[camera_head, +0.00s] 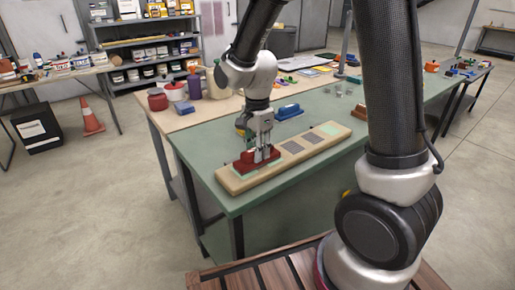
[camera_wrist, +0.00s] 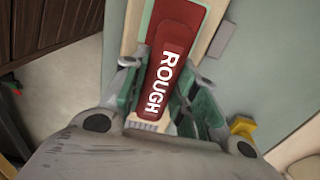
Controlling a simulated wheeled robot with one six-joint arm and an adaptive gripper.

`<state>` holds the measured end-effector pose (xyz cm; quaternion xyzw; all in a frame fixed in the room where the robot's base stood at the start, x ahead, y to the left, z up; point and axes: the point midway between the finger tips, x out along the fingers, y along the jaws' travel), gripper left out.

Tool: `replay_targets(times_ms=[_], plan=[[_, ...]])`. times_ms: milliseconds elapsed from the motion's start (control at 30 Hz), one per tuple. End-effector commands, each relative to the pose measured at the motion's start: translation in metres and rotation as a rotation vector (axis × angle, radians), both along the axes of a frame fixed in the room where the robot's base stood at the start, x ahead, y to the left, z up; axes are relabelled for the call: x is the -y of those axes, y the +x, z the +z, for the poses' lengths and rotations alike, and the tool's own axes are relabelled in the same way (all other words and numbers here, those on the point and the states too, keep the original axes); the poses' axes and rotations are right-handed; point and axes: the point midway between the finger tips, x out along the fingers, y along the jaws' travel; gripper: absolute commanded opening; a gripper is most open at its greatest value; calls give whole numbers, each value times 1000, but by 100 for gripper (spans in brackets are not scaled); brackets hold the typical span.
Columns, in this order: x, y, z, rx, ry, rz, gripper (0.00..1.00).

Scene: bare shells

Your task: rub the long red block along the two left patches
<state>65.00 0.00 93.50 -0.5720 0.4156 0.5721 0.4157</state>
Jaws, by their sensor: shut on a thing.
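The long red block (camera_head: 262,160) is at the left end of a pale wooden board (camera_head: 232,181). In the wrist view the red block (camera_wrist: 176,35) shows the white word ROUGH. My gripper (camera_head: 259,153) is shut on it, with a finger on each side, as the wrist view (camera_wrist: 160,85) also shows. A light green patch (camera_wrist: 146,18) shows along the block's edge; the rest of it is hidden. To the right on the board are two grey patches (camera_head: 292,147) (camera_head: 310,138) and a light green patch (camera_head: 330,128). Contact under the block is hidden.
The board lies on a green-topped table (camera_head: 222,128). A blue block (camera_head: 288,112) is behind the board. Red pots (camera_head: 174,91) and a purple bottle (camera_head: 194,86) stand at the back left. Small items crowd the table's far side. My arm covers part of the right.

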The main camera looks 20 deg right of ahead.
Motion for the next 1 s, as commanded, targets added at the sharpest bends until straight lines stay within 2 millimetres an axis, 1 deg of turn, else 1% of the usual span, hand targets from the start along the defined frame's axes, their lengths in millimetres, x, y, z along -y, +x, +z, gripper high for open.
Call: replay_targets(times_ms=[300, 1000], plan=[[0, 0, -5, -1, 0, 0, 9], [0, 0, -6, -1, 0, 0, 9]])
